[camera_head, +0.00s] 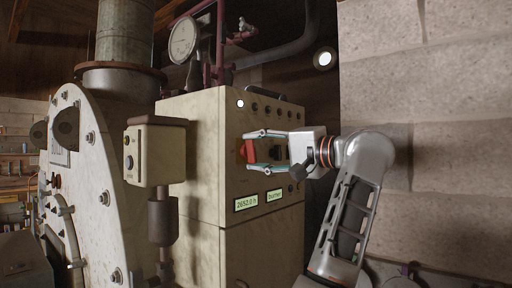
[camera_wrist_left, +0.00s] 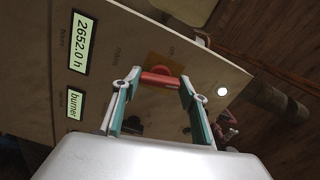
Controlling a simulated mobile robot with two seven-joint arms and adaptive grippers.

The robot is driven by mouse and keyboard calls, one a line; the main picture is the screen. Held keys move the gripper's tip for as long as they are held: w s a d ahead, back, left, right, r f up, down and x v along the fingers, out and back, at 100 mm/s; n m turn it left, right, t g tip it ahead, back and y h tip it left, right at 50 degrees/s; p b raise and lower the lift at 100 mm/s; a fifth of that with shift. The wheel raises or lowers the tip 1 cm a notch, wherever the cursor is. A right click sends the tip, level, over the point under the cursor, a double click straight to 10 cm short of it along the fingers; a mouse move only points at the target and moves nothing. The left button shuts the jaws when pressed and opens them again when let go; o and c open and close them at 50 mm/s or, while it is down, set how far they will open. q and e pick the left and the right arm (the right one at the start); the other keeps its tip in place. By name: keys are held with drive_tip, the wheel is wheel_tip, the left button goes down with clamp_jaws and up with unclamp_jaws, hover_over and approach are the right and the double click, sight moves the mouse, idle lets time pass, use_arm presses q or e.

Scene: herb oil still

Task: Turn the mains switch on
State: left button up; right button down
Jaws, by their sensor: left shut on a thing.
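The mains switch has a red handle (camera_head: 248,151) on the front of a cream control cabinet (camera_head: 205,198). In the left wrist view the red handle (camera_wrist_left: 157,79) sits on a yellow plate (camera_wrist_left: 171,64), with the words "mains" and "on" beside it. My left gripper (camera_head: 253,150) reaches the panel from the right in the head view. In the left wrist view its fingertips (camera_wrist_left: 160,80) are at the two ends of the handle, shut on it. My right gripper is in neither view.
Lit displays reading "2652.0 h" (camera_head: 246,203) and "burner" (camera_head: 274,196) are on the same panel. Several small knobs line its top, near a white lamp (camera_head: 240,104). A stone wall (camera_head: 440,70) stands to the right, a pressure gauge (camera_head: 184,40) above.

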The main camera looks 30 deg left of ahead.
use_arm(q)
drive_tip(key=shift+m, duration=0.8)
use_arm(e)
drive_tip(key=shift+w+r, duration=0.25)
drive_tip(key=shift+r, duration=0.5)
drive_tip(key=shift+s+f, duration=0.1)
use_arm(q)
drive_tip(key=o, duration=1.1)
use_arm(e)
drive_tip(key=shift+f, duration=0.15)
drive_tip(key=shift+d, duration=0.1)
